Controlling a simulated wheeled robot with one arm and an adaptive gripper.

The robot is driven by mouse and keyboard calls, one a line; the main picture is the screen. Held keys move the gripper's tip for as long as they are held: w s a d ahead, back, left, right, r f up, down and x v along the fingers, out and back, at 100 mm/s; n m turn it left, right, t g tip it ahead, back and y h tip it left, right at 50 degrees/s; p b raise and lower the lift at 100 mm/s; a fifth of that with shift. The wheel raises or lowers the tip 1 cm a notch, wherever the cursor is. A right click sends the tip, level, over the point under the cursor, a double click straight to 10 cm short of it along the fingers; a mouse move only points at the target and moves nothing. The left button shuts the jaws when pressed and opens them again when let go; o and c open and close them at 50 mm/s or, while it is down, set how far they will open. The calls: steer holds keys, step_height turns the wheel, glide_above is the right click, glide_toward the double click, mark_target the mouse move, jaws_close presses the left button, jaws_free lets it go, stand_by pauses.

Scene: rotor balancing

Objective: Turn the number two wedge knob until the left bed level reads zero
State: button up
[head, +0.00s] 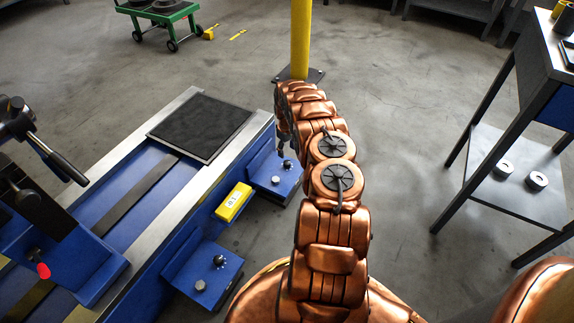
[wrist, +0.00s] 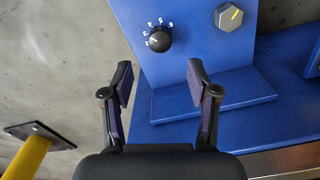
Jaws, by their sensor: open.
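My gripper (wrist: 160,78) is open and empty in the wrist view. Its fingertips point at a black round knob (wrist: 159,39) with white numbers around it on a blue wedge bracket (wrist: 205,60). The knob lies just beyond the gap, apart from the fingers. In the head view, my gripper is at the far bracket (head: 262,166), partly hiding its knob (head: 287,164). A nearer bracket (head: 180,262) carries a similar knob (head: 219,261). I cannot read which is number two. A yellow level box (head: 233,201) sits between the brackets; its reading is too small to tell.
A silver hex head (wrist: 229,17) with a yellow line is right of the knob. The blue bed (head: 140,205) has a dark pad (head: 200,126) on top. A yellow post (head: 300,40) stands behind my arm. A table (head: 545,70) is at right. Floor between is clear.

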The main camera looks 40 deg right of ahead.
mark_target(287, 162)
steer(key=shift+f+b, duration=1.2)
steer(key=shift+f, duration=2.8)
jaws_close()
